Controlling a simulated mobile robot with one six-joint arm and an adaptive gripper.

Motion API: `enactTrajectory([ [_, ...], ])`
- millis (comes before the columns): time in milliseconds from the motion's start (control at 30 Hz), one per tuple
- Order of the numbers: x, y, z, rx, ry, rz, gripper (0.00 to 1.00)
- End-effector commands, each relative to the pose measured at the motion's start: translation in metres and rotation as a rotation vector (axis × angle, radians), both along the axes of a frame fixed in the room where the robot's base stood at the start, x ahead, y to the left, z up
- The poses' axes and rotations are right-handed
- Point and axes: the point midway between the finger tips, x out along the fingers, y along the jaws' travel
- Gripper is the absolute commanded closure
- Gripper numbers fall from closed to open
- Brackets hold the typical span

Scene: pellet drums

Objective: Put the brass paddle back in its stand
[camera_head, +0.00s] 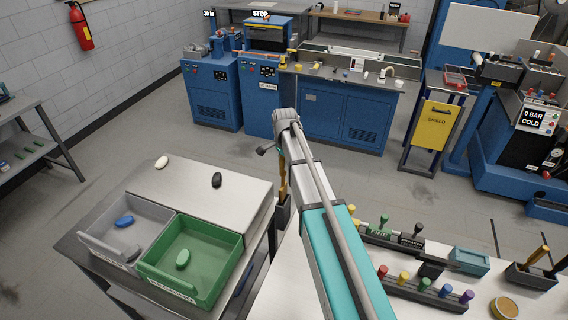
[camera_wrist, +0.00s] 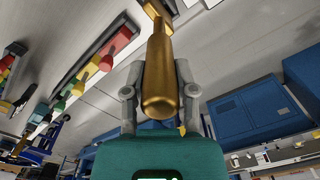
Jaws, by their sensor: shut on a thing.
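The brass paddle (camera_wrist: 162,78) is between the two fingers of my gripper (camera_wrist: 161,66), which is shut on its handle in the wrist view. The handle's rounded end faces the wrist camera. In the head view a strip of the brass paddle (camera_head: 283,180) shows upright beside my arm, which hides most of my gripper. A dark box-like stand (camera_head: 282,214) is directly below the paddle, at the left edge of the white table. My arm hides part of it, and I cannot tell whether the paddle's lower end is inside it.
Right of my arm are colored-knob racks (camera_head: 425,291), a teal box (camera_head: 469,262) and a dark holder (camera_head: 530,277) with brass-colored handles.

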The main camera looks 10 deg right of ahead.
Motion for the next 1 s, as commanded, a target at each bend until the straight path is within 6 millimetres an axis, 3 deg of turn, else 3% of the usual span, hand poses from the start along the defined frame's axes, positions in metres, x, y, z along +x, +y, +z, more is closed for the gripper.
enactTrajectory([
  [1000,0.0,0.0,-0.017,0.0,0.0,0.0,1.0],
])
